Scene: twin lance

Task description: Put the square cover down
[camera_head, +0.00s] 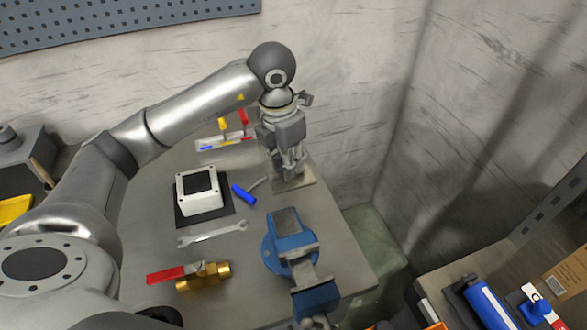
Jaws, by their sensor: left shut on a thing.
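My left gripper (292,173) points down at the back right of the workbench. It is shut on a thin, flat, grey-beige square cover (304,184). The fingers hide part of the cover. I cannot tell whether the cover touches the bench top or is just above it. My right gripper is not in view.
On the workbench (215,265) are a white box (200,201) on a black mat, a blue-handled screwdriver (244,194), a wrench (212,234), a red-handled brass valve (205,275) and a blue vise (287,245). A wall stands close behind the gripper.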

